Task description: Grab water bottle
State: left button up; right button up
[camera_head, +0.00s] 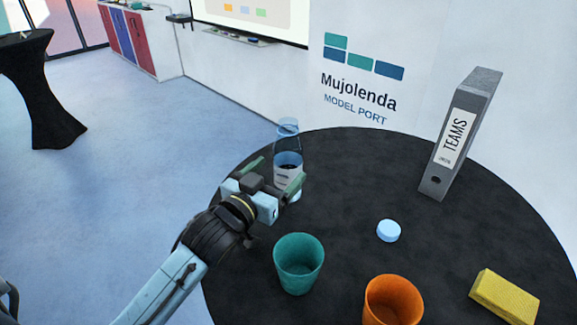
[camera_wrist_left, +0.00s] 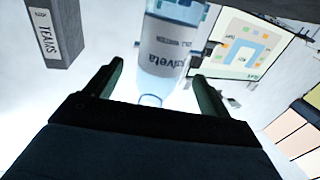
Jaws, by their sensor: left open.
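A clear water bottle (camera_head: 288,165) with a white label stands upright near the far left edge of the round black table (camera_head: 345,190). My left gripper (camera_head: 277,176) is open right at the bottle, which partly hides behind it. In the left wrist view the bottle (camera_wrist_left: 172,45) appears upside down, with its neck between the two green fingers of the left gripper (camera_wrist_left: 157,90). A gap shows on each side, so the fingers do not visibly touch it. My right gripper is not in view.
A teal cup (camera_head: 298,265) and an orange cup (camera_head: 392,302) stand near the front of the table. A light blue cap (camera_head: 388,231), a yellow sponge (camera_head: 504,296) and an upright grey TEAMS binder (camera_head: 458,135) are to the right. Bare tabletop lies between the bottle and binder.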

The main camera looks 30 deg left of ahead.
aim_at(280, 166)
pick_arm(q)
jog(key=shift+w+r, duration=0.4)
jog(key=shift+w, duration=0.3)
jog(key=shift+w+f, duration=0.1)
jog(key=shift+w, duration=0.4)
jog(key=shift+w+d+p, duration=0.1)
jog(key=shift+w+p, duration=0.2)
jog(key=shift+w, duration=0.1)
jog(key=w, duration=0.4)
jog(key=shift+d+p, duration=0.15)
jog(key=shift+p, duration=0.2)
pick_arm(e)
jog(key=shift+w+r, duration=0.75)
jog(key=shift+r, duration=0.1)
pick_arm(q)
jog(key=shift+s, duration=0.1)
jog(key=shift+c, duration=0.2)
jog(key=shift+c, duration=1.3)
jog(key=c, duration=0.9)
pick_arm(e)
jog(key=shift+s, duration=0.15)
